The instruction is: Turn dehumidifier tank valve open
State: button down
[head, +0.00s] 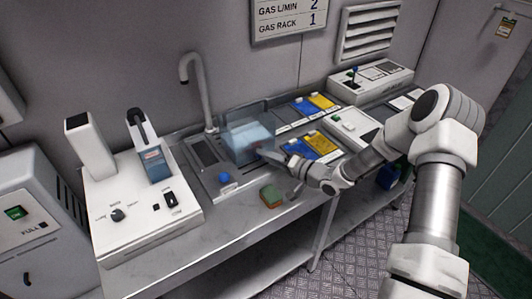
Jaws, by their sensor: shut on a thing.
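A clear tank (243,146) with pale blue contents stands at the sink on the steel bench, below a tall curved tap. My gripper (262,153) reaches in from the right, at the tank's lower right front. Its jaws are shut on a small part there, which appears to be the tank's valve. The fingers mostly hide that part, and a small reddish spot shows beside them. The valve's angle cannot be told. I cannot see whether water is running out.
A small blue object (223,177) and a green-and-tan sponge (271,195) lie in front of the tank. A white machine (144,209) stands at the left. Blue and yellow trays (314,106) and a white device (370,82) stand at the right. The tap (197,90) rises behind.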

jog(key=m+y, duration=0.1)
jog(key=m, duration=0.1)
jog(key=m+b, duration=0.1)
jog(key=m, duration=0.1)
jog(key=shift+f+t+y, duration=0.2)
jog(key=shift+t+y, duration=0.2)
dwell(0.4)
jog(key=c, duration=0.6)
grip_release()
